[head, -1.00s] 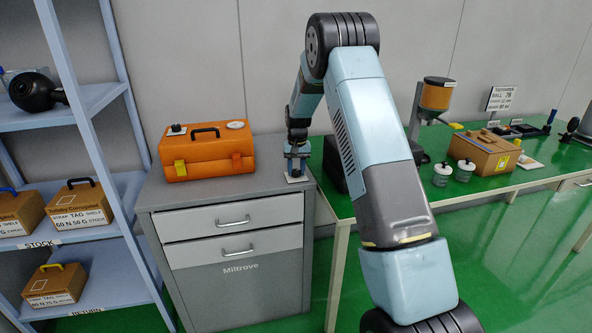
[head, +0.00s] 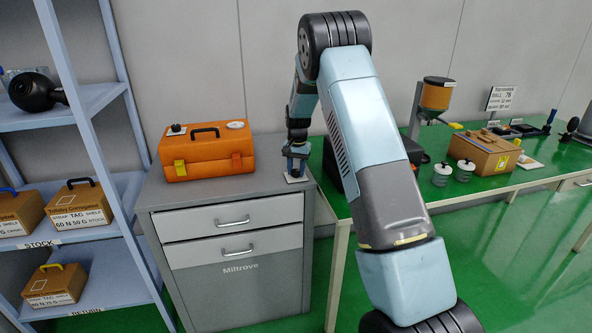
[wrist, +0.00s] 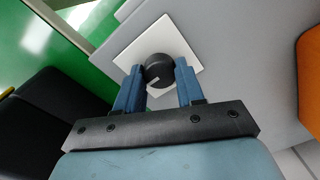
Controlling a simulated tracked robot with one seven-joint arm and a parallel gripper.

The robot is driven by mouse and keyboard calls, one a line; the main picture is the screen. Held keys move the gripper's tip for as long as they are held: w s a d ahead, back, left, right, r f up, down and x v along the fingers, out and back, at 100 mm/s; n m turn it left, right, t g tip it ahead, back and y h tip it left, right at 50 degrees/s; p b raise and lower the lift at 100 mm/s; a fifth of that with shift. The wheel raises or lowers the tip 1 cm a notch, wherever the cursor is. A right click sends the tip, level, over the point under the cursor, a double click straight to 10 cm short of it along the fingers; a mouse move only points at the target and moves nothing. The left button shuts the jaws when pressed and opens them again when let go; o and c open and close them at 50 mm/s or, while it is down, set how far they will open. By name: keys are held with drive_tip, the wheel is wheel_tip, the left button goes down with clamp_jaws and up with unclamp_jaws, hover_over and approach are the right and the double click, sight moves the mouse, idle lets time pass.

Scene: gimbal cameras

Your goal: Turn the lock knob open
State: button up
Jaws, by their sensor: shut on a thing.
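The lock knob (wrist: 158,72) is a round black knob with a pale pointer line, on a square white plate (wrist: 182,48) in the wrist view. The plate lies on the grey cabinet top near its right edge, and a bit of it shows in the head view (head: 297,179). My gripper (wrist: 158,80) points down at the knob, with one blue finger on each side of it. The fingers are shut on the knob. In the head view my gripper (head: 297,168) hides the knob. The pointer line slants in the wrist view.
The grey cabinet (head: 240,290) has two drawers with handles. An orange toolbox (head: 205,155) stands on it left of my gripper. A green-topped bench (head: 500,183) with jars and a brown box adjoins on the right. A blue shelf rack (head: 100,95) stands at the left.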

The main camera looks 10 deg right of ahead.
sight(297, 170)
drive_tip(key=shift+w+r, duration=0.1)
drive_tip(key=o, duration=1)
drive_tip(key=shift+o, duration=0.2)
wheel_tip(297, 170, up, 14)
drive_tip(key=shift+d+f, duration=0.15)
drive_tip(key=shift+f, duration=0.1)
